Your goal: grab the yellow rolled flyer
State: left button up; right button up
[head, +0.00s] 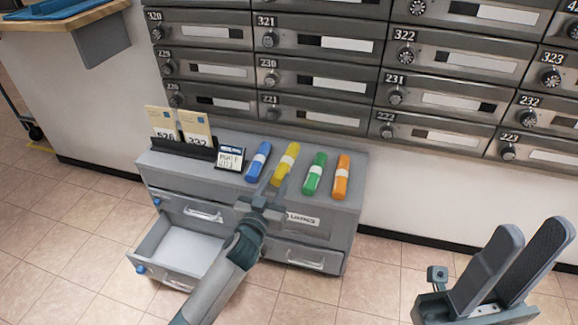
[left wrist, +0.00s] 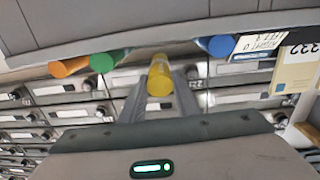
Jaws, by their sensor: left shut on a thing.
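The yellow rolled flyer (head: 287,161) lies on top of the grey cabinet, between the blue roll (head: 258,161) and the green roll (head: 314,174). My left gripper (head: 270,188) reaches in from the front and is shut on the near end of the yellow flyer. In the left wrist view the yellow flyer (left wrist: 160,76) sits between the fingers, its end facing the camera. My right gripper (head: 512,268) is at the lower right, its two fingers apart and empty, away from the cabinet.
An orange roll (head: 341,177) lies right of the green one. Number cards (head: 180,128) in a black holder and a small sign (head: 230,158) stand at left on the cabinet (head: 345,210). A lower drawer (head: 185,252) is pulled out. Mailboxes (head: 320,60) line the wall behind.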

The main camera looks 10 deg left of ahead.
pick_arm(q)
jog(key=shift+s+a+p, duration=0.15)
jog(key=shift+s+p, duration=0.2)
jog(key=shift+s, duration=1.05)
jog(key=shift+s+a+p, duration=0.1)
jog(key=shift+s+p, duration=0.25)
jog(key=shift+s, duration=1)
jog(key=shift+r, duration=0.1)
